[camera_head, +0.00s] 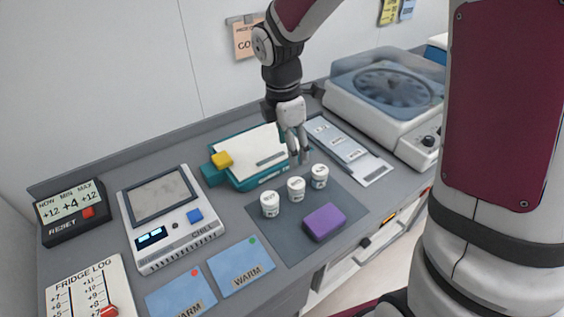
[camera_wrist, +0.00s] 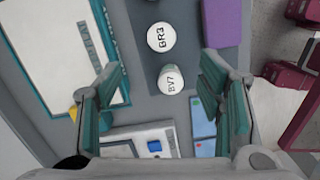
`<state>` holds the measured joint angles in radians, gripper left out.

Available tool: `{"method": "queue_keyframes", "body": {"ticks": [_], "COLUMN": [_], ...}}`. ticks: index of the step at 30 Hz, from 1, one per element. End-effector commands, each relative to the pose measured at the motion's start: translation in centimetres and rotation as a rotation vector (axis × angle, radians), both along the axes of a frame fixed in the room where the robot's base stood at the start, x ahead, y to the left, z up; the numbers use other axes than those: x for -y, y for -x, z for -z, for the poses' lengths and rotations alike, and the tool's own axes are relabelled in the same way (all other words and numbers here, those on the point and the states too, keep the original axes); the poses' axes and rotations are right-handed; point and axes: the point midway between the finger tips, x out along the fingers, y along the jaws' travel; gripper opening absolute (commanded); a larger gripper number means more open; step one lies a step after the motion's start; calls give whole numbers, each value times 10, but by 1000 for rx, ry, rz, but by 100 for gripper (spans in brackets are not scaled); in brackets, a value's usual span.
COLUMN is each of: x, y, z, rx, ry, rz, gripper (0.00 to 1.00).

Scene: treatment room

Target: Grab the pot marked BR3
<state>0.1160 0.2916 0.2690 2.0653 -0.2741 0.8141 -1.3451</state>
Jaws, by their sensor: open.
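Three white pots stand in a row on a dark grey mat (camera_head: 280,232). In the wrist view the upper pot (camera_wrist: 161,37) has a lid reading BR3 or GR3; its first letter is unclear. The lower pot (camera_wrist: 170,80) reads BV7. By layout, the unclear one is the middle pot (camera_head: 296,189) in the head view and BV7 is the left pot (camera_head: 270,204). The right pot (camera_head: 319,176) has no readable mark. My gripper (camera_head: 298,157) is open and empty above and behind the row. In the wrist view its fingers (camera_wrist: 160,82) spread either side of BV7.
A purple block (camera_head: 324,222) lies in front of the pots. A teal-edged board (camera_head: 250,155) with a yellow piece lies behind. A centrifuge-like machine (camera_head: 385,95) stands at the right, a CHILL device (camera_head: 170,215) at the left. Blue WARM pads (camera_head: 240,268) lie front left.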

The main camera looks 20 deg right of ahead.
Motion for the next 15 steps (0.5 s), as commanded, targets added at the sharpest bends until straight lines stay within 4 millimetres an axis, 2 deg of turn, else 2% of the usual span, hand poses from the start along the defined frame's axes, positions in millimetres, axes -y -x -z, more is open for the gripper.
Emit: {"method": "queue_keyframes", "body": {"ticks": [5, 12, 15], "x": [2, 7, 9], "y": [-1, -1, -1], "z": [21, 66, 78], "rx": [-9, -9, -6], "ry": [0, 0, 0], "rz": [-14, -13, -11], "gripper": [62, 62, 62]}}
